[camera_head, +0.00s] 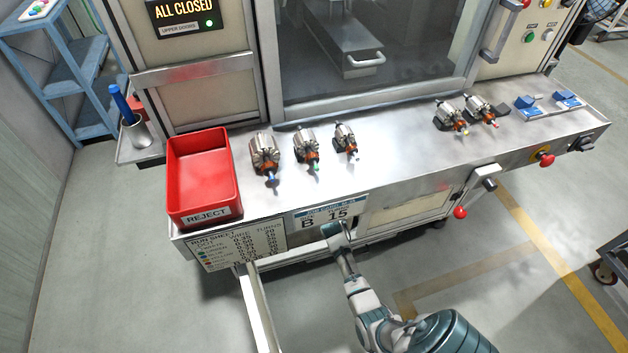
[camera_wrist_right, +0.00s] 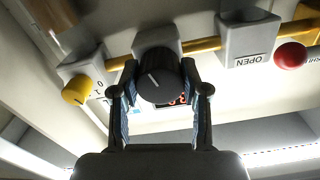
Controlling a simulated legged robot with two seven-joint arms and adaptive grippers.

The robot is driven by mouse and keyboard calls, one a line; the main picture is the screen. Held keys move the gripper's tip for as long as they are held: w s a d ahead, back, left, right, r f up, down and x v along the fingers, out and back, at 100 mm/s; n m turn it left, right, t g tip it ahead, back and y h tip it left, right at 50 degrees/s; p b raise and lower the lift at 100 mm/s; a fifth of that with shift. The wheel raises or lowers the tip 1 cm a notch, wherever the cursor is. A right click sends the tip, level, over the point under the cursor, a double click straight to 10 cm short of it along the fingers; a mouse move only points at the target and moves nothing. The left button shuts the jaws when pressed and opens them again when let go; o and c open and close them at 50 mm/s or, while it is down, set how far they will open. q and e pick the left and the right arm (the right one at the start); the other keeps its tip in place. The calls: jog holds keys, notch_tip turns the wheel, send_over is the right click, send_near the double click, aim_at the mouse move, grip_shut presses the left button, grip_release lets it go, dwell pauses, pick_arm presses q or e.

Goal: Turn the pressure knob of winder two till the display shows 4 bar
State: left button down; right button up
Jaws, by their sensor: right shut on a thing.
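The black pressure knob (camera_wrist_right: 160,82) with a white pointer line is in the middle of the right wrist view. My right gripper (camera_wrist_right: 160,76) is shut on the knob, one finger on each side. A display with red digits (camera_wrist_right: 178,99) is behind the knob. The knob and a finger cover most of it, so I cannot read its value. In the head view my right gripper (camera_head: 337,236) is at the front of the bench, below the card reading B 15; the knob is hidden there. My left gripper is in neither view.
A yellow knob (camera_wrist_right: 77,90) is left of the black knob; a box marked OPEN (camera_wrist_right: 248,40) and a red knob (camera_wrist_right: 291,56) are right. On the bench stand a red REJECT bin (camera_head: 203,172) and several armatures (camera_head: 265,152). A pale open panel (camera_head: 258,312) juts forward.

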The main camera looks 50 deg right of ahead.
jog(key=o, duration=1.1)
jog(key=shift+o, duration=0.2)
jog(key=shift+s+a+f, duration=0.1)
jog(key=shift+s, duration=0.15)
jog(key=v, duration=1.1)
jog(key=shift+s, duration=0.25)
